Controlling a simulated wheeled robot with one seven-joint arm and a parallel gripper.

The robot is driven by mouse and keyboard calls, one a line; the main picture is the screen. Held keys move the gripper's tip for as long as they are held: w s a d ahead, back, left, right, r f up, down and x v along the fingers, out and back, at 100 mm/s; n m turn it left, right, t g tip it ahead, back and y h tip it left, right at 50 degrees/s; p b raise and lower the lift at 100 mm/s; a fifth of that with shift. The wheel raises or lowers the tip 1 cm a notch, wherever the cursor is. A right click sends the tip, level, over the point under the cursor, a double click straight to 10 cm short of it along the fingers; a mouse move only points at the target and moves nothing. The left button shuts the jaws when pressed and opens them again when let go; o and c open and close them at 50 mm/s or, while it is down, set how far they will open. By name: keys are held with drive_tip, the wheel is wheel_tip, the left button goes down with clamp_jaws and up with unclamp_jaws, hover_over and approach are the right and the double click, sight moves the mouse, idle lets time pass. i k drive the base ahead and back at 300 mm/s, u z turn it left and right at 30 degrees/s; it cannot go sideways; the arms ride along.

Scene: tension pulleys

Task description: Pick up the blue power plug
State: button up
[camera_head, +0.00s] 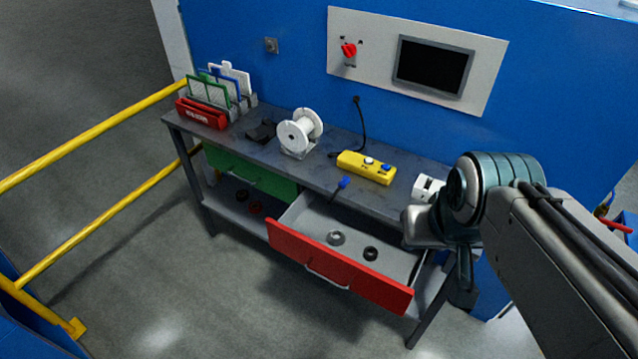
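The blue power plug (343,182) is small and sits at the front edge of the grey workbench (225,138). A short dark piece, which looks like its cable, runs down from it toward the open red-fronted drawer (335,269). My gripper (464,275) is at the right end of the bench, to the right of the plug and well apart from it. It points downward, and my arm partly hides it. Its fingers are too small and dark to tell whether they are open or shut.
A blue wall (290,60) closes the back; yellow rails (95,140) stand left.

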sight(346, 179)
drive_tip(key=u, duration=0.45)
drive_tip(key=i, duration=0.2)
drive_tip(key=u, duration=1.3)
drive_tip(key=i, duration=1.9)
drive_tip(key=z, duration=2.75)
